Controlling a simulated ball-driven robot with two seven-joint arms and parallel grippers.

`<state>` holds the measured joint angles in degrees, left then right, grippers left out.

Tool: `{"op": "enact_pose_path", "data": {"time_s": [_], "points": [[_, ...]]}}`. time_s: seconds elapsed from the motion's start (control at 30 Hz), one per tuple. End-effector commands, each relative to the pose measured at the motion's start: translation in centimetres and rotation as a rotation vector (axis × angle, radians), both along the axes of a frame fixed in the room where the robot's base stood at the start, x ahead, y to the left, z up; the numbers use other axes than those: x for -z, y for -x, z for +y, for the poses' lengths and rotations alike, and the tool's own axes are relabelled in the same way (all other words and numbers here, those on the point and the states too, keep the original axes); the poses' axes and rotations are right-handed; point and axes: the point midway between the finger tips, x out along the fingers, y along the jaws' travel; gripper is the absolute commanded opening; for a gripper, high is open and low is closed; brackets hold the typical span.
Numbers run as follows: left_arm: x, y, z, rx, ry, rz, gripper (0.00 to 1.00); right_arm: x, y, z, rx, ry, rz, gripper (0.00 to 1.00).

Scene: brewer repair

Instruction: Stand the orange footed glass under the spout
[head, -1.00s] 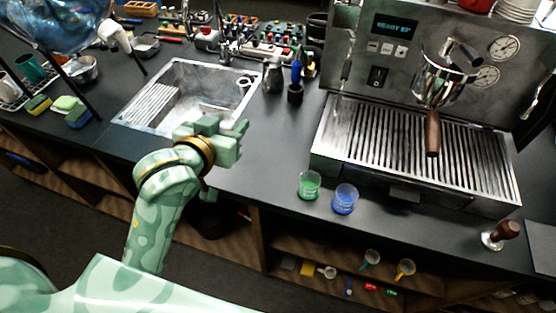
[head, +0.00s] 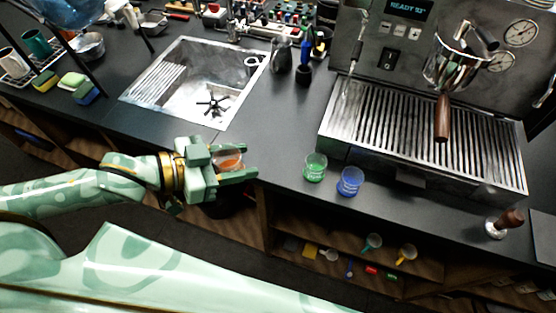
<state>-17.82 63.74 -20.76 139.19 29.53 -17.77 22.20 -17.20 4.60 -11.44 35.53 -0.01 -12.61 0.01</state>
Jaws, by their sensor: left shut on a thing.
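The orange footed glass (head: 229,160) is between the fingers of my left gripper (head: 238,163), which is shut on it. The gripper partly hides the glass, so its foot cannot be made out. It is held near the counter's front edge, left of the green glass. The spout side of the espresso machine is at the right, where a portafilter with a dark wooden handle (head: 442,118) hangs over the slatted drip tray (head: 400,132). My right gripper is not in view.
A green glass (head: 315,167) and a blue glass (head: 350,181) stand on the counter in front of the drip tray. A tamper (head: 503,223) stands at the right. The sink (head: 190,88) is behind my left gripper. Small dark counter items, including a pitcher (head: 281,55), stand behind.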

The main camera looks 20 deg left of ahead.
Motion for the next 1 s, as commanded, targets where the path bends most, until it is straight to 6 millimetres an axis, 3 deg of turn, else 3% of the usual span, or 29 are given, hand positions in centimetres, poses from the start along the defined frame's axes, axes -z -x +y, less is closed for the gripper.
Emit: {"op": "enact_pose_path", "data": {"time_s": [0.27, 0.37, 0.6, 0.8, 1.0], "points": [[0.5, -1.0, -0.3, -0.002, 0.001, -0.005, 0.16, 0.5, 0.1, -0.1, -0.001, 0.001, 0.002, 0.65], [1.3, -2.7, -1.0, -0.002, 0.002, -0.008, 0.16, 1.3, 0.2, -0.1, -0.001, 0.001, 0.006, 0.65], [4.4, -8.9, -3.5, -0.002, 0.003, -0.005, 0.16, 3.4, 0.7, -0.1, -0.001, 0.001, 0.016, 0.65], [8.3, -11.5, -4.6, -0.002, 0.002, 0.0, 0.16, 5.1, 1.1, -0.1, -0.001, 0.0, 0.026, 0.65], [9.3, -12.5, -5.0, -0.002, 0.0, -0.001, 0.16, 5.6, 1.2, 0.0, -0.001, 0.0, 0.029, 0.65]]}}
